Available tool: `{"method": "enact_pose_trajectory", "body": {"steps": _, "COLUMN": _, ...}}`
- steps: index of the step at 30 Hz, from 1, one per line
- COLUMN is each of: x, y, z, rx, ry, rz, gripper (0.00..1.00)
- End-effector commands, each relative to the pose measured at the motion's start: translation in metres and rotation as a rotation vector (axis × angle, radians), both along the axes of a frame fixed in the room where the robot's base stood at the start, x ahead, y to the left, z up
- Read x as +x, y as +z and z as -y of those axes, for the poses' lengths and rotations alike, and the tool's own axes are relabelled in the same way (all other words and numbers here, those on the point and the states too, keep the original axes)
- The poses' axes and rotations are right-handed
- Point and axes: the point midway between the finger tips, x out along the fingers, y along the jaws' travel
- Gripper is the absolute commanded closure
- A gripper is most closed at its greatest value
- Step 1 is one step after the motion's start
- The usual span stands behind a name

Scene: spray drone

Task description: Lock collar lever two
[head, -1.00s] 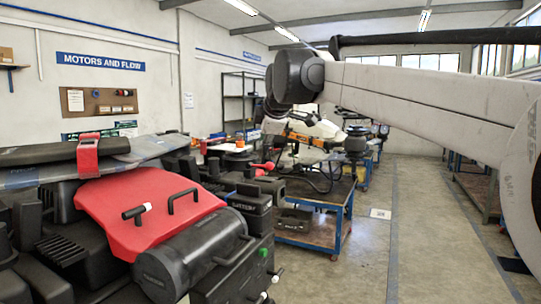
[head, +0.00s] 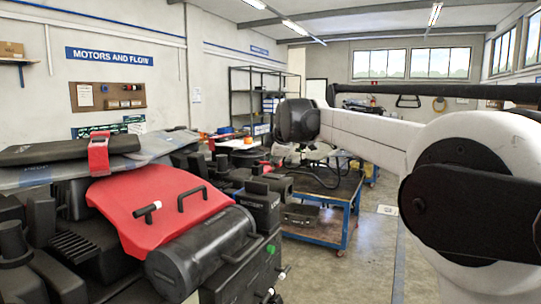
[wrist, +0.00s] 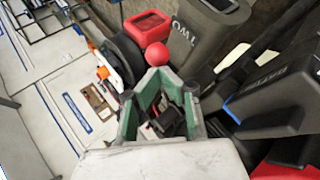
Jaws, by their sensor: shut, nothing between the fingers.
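The fingers of my gripper (wrist: 163,76) are green-lined and shut, with nothing between them, in the wrist view. Just beyond the tips is a red ball knob (wrist: 151,54), with a red square frame (wrist: 150,27) above it; both sit beside a black round part (wrist: 121,60). I cannot tell whether the gap to the knob is closed. In the head view a red clamp (head: 98,153) wraps a black folded arm (head: 66,150) of the drone. My gripper is hidden in the head view.
A red tank cover (head: 150,205) with black handles fills the lower left. Black battery boxes (head: 258,206) stand beside it. A blue-framed cart (head: 335,215) is behind, and a shelf rack (head: 255,95) stands by the wall. Floor (head: 375,250) is clear on the right.

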Motion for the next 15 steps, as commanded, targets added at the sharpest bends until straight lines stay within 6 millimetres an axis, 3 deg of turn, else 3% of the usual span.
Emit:
{"method": "enact_pose_trajectory", "body": {"steps": 11, "x": 0.001, "y": -0.002, "z": 0.002, "rx": 0.0, "ry": 0.0, "rz": 0.0, "gripper": 1.0}}
{"method": "enact_pose_trajectory", "body": {"steps": 15, "x": 0.005, "y": -0.015, "z": 0.007, "rx": -0.001, "ry": 0.0, "rz": 0.0, "gripper": 1.0}}
